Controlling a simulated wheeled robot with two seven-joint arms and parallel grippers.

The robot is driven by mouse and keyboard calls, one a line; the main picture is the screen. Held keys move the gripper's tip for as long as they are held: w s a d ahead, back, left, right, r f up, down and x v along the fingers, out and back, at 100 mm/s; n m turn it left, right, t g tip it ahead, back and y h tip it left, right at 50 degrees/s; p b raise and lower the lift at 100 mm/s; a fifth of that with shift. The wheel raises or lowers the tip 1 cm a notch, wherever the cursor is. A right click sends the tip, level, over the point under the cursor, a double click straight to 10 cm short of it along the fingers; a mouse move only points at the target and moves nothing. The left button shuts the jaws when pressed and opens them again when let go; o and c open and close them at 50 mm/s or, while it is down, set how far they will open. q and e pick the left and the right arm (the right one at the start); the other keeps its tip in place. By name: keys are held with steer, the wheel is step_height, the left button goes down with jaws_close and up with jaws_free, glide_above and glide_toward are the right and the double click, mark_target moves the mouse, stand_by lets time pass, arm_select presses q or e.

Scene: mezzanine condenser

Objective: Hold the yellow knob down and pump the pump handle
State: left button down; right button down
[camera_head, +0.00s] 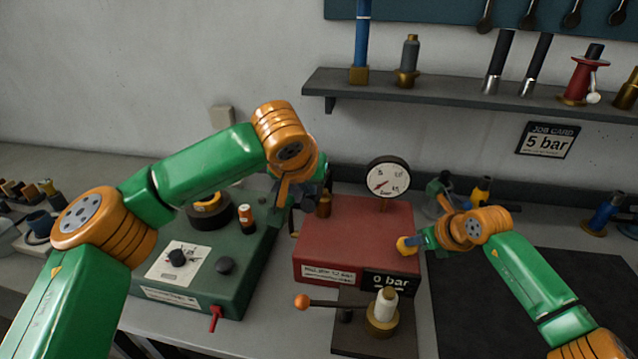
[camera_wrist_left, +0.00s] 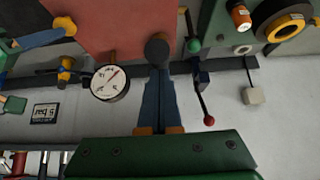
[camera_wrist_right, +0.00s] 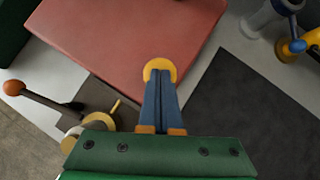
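The yellow knob (camera_head: 406,245) sits on the right side of the red box (camera_head: 350,240). My right gripper (camera_head: 422,242) is shut, its fingertips at the knob; the right wrist view shows the yellow knob (camera_wrist_right: 160,68) at the tips. A lever with an orange ball (camera_head: 302,301), likely the pump handle, sticks out left from a brass and white pump body (camera_head: 384,312) before the box. My left gripper (camera_head: 318,190) is away from it, behind the box's left edge. In the left wrist view a dark round knob (camera_wrist_left: 157,48) is at its fingertips; whether they grip it is unclear.
A gauge (camera_head: 388,178) stands behind the box, and a display (camera_head: 390,282) reads 0 bar. A green box (camera_head: 210,262) with knobs and a red lever stands left. A dark mat (camera_head: 540,300) lies right. A shelf (camera_head: 460,92) holds tools above.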

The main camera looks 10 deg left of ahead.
arm_select(q)
steer(key=shift+f, duration=0.1)
steer(key=shift+f, duration=4.65)
arm_select(e)
steer(key=shift+s, duration=0.15)
arm_select(q)
step_height(320, 180, up, 10)
steer(key=shift+f, duration=0.25)
